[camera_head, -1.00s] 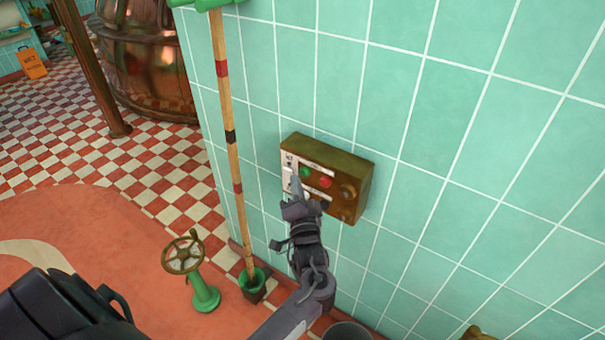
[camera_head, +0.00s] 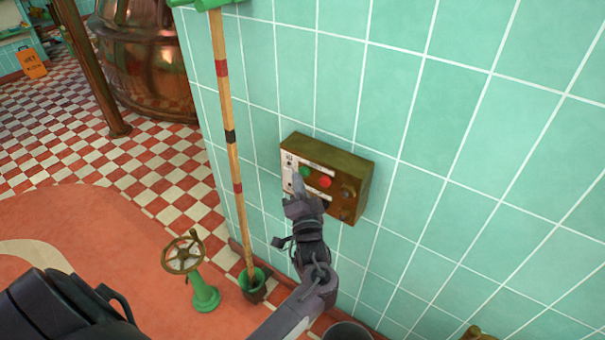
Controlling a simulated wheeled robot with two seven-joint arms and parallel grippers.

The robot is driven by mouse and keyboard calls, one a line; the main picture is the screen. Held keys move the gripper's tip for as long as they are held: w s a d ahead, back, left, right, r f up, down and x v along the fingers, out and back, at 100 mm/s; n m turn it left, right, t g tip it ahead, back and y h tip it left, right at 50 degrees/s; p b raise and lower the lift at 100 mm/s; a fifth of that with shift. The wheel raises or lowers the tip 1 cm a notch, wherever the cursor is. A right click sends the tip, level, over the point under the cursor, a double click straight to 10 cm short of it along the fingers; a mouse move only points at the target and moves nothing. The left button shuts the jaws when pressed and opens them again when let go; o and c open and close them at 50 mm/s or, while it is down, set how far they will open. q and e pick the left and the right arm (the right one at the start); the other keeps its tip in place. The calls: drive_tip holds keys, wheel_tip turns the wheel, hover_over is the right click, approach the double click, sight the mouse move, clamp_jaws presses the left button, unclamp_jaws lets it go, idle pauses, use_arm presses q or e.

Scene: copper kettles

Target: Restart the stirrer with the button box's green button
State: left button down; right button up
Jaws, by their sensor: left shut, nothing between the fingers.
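The brass button box (camera_head: 360,178) is fixed on the green tiled wall in the middle of the view. Its green button (camera_head: 305,172) is near the left end of the upper row, with the red button (camera_head: 325,182) to its right. My left gripper (camera_head: 298,178) is shut and empty, its tip pointing up in front of the box just below the green button. I cannot tell whether the tip touches the box. My right gripper is not in view.
A long striped pole (camera_head: 231,140) stands in a green pot (camera_head: 254,287) left of the box. A valve wheel on a green stand (camera_head: 205,295) is on the floor. A copper kettle (camera_head: 148,65) and an orange sign (camera_head: 33,63) are farther back.

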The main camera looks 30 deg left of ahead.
use_arm(q)
drive_tip(key=shift+w, duration=0.45)
idle(0.7)
drive_tip(key=shift+s, duration=0.1)
drive_tip(key=shift+s+p, duration=0.5)
drive_tip(key=shift+s, duration=0.3)
drive_tip(key=s+p, duration=0.2)
drive_tip(key=s, duration=0.1)
drive_tip(key=s+p, duration=0.1)
drive_tip(key=s, duration=0.1)
drive_tip(key=shift+a, duration=0.25)
drive_tip(key=shift+f, duration=0.1)
idle(0.7)
